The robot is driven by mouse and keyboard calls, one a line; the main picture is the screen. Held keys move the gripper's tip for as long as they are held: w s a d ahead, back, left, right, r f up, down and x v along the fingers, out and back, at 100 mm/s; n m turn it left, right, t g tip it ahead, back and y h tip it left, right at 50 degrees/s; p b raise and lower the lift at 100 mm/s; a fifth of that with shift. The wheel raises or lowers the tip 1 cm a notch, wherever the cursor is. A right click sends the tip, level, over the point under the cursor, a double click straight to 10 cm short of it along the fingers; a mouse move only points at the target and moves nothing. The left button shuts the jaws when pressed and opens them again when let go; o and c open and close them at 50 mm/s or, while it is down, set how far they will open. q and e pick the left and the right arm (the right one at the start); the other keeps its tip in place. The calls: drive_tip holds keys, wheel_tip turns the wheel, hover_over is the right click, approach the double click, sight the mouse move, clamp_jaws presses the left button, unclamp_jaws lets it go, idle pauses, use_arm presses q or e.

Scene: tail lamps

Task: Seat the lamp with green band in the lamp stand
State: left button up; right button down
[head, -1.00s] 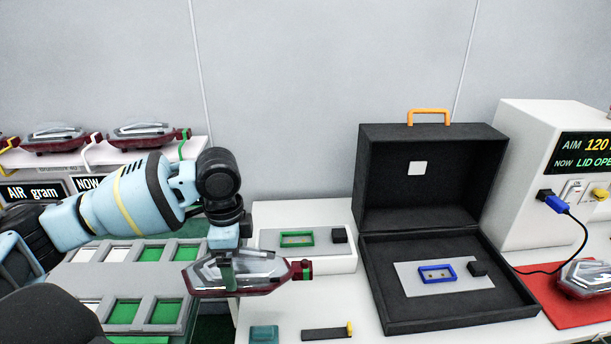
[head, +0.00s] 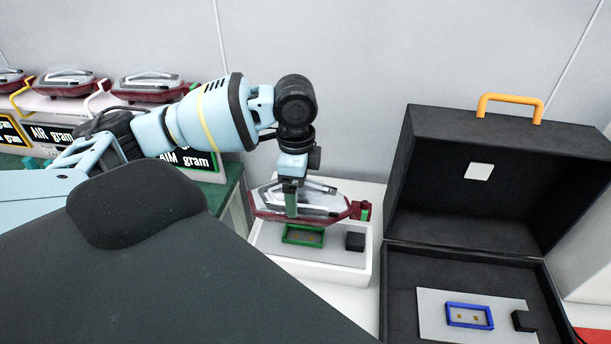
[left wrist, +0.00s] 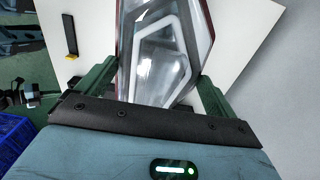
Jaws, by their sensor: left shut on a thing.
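The lamp with green band (head: 330,204) is a clear and dark red tail lamp with a green band at its right end. My left gripper (head: 291,203) is shut on it, pointing down, and holds it roughly level. The lamp fills the upper middle of the left wrist view (left wrist: 165,55), between the two green fingers. The lamp stand (head: 310,268) is a white block with a grey top, a green frame (head: 303,236) and a black block (head: 355,242). The lamp hangs just above and behind the green frame, apart from it as far as I can see. My right gripper is out of view.
An open black case (head: 470,180) stands right of the stand, with a blue frame (head: 469,315) on a grey plate inside. Several other lamps sit on a shelf (head: 80,104) at the back left. Display panels hang below them.

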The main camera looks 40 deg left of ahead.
use_arm(q)
drive_tip(key=shift+s+r, duration=0.1)
drive_tip(key=shift+s, duration=0.1)
drive_tip(key=shift+a+r, duration=0.1)
drive_tip(key=shift+r, duration=0.05)
drive_tip(key=shift+f, duration=2.95)
drive_tip(key=shift+r, duration=0.1)
drive_tip(key=shift+f, duration=0.2)
